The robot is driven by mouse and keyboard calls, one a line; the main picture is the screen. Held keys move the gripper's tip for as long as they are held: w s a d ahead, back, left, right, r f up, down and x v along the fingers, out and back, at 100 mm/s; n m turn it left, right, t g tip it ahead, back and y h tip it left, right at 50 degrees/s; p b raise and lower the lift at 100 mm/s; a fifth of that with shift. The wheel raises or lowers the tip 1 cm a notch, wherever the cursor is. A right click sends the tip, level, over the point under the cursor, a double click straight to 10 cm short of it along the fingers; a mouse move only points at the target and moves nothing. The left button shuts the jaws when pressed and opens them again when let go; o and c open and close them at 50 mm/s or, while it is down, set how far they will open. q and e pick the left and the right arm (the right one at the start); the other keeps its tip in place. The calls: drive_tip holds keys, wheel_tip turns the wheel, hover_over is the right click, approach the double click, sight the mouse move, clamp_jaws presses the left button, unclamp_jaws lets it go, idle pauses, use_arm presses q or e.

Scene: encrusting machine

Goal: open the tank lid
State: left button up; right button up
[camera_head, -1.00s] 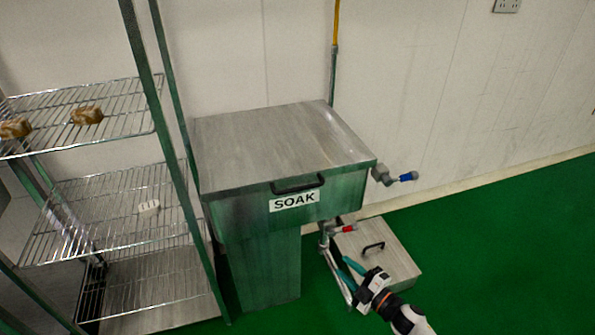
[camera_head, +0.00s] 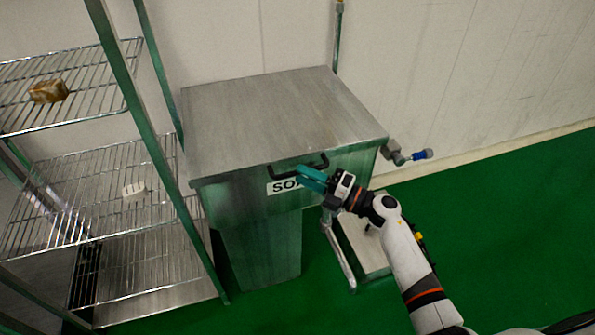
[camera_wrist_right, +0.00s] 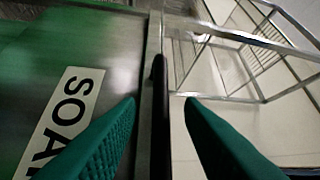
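The metal soak tank stands in the middle of the head view, with its flat lid (camera_head: 270,115) lying closed on top. A black bar handle (camera_head: 283,172) sits at the lid's front edge, above a white SOAK label (camera_head: 283,186). My right gripper (camera_head: 308,178) is at the handle and covers part of the label. In the right wrist view its two teal fingers (camera_wrist_right: 160,110) are apart, with the dark handle bar (camera_wrist_right: 158,95) between them; neither finger clearly touches it. My left gripper is not in view.
A wire rack (camera_head: 150,150) with bread and a small white item stands close on the left. A blue-handled valve (camera_head: 420,154) sticks out at the tank's right. A low metal box (camera_head: 365,245) is below right. Green floor on the right is clear.

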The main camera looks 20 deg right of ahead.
drive_tip(key=shift+x, duration=1.45)
drive_tip(key=shift+c, duration=0.3)
clamp_jaws()
